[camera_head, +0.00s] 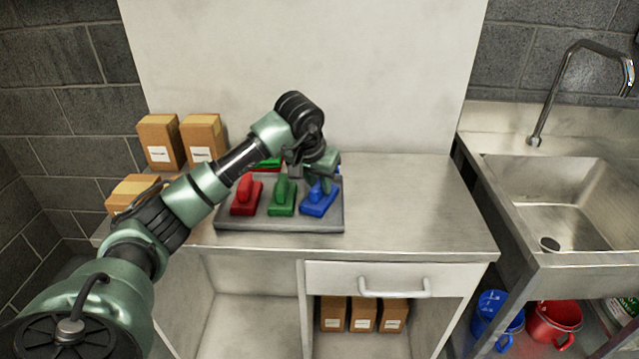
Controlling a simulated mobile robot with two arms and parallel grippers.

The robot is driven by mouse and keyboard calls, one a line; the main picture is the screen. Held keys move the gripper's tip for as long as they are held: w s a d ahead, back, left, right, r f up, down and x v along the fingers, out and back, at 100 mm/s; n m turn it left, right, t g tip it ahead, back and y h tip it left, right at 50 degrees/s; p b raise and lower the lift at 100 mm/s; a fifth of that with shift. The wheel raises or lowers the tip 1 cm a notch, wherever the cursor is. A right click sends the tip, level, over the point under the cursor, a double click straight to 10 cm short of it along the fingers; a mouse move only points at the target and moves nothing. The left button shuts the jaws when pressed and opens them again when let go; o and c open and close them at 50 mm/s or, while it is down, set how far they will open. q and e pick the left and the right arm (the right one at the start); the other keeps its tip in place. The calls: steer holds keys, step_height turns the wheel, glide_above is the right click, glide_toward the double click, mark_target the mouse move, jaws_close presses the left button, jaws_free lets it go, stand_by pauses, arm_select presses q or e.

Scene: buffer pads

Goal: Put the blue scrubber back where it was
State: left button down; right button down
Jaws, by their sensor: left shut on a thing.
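A grey tray (225,222) on the countertop holds scrubbers in red, green and blue. In its front row are a red scrubber (246,200), a green scrubber (281,200) and the blue scrubber (319,204) at the right. Behind them, parts of a green one (268,162) and another blue patch show, mostly hidden by my arm. My left gripper (319,180) points down over the front blue scrubber and is shut on its handle. The scrubber sits at the tray's front right; whether its base touches the tray is hard to tell. My right gripper is out of view.
Cardboard boxes (160,142) stand at the counter's back left. The countertop (410,205) right of the tray is clear. A drawer (395,279) is below, and a sink (550,205) with a tap is at the right. Blue and red buckets (553,322) stand under it.

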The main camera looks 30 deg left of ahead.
arm_select(q)
steer(key=shift+f, duration=0.15)
steer(key=c, duration=1.3)
jaws_free()
steer(key=shift+o, duration=0.2)
steer(key=shift+r, duration=0.3)
steer(key=v, duration=1.1)
steer(key=shift+s+r, duration=0.25)
steer(key=shift+r, duration=0.05)
